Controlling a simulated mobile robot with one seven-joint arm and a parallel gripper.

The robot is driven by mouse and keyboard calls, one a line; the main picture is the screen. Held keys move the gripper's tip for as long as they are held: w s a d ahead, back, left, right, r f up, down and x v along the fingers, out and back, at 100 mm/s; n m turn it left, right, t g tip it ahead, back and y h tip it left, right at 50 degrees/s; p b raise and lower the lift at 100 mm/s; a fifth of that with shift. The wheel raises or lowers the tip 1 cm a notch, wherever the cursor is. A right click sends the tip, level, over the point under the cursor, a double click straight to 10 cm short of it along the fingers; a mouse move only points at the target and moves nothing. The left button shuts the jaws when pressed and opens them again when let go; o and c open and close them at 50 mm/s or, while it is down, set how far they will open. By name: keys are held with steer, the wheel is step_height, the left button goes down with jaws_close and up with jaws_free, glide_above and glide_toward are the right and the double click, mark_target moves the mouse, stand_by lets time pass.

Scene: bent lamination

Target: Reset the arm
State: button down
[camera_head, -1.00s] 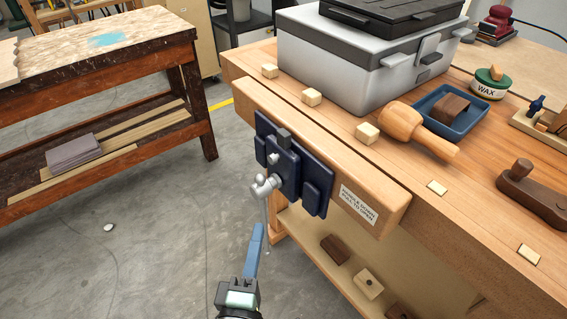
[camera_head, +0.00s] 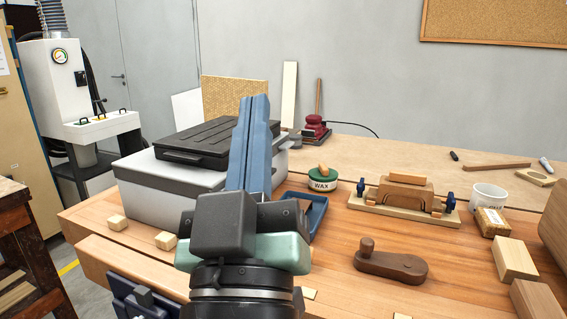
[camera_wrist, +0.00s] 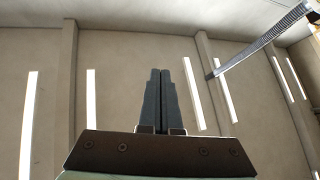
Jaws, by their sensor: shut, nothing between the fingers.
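My gripper (camera_head: 256,112) points up in the middle of the head view, with its two blue fingers together and nothing between them. It stands in front of the grey toolbox (camera_head: 165,188) and hides part of it and of the blue tray (camera_head: 308,208). In the wrist view my gripper (camera_wrist: 160,75) also shows closed and empty, against the ceiling with its bright light strips. The workbench (camera_head: 340,265) lies below and behind my gripper. The dark blue vise (camera_head: 135,297) on its front edge is partly cut off at the bottom.
The bench holds a wax tin (camera_head: 322,181), a wooden jig (camera_head: 405,199), a dark wooden plane (camera_head: 390,263), a white mug (camera_head: 488,197) and wood blocks (camera_head: 513,258) at the right. A red sander (camera_head: 316,128) stands at the back. Open air surrounds my gripper.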

steer(key=s+d+r+m+t+p, duration=0.1)
steer(key=s+r+m, duration=0.15)
steer(key=r, duration=0.25)
steer(key=s+d+r+m+t, duration=0.1)
steer(key=s+d+r, duration=0.15)
steer(key=r, duration=0.35)
step_height(320, 180, up, 21)
steer(key=a+p, duration=0.1)
steer(key=p, duration=2.1)
steer(key=shift+s+r, duration=0.15)
steer(key=shift+s, duration=0.05)
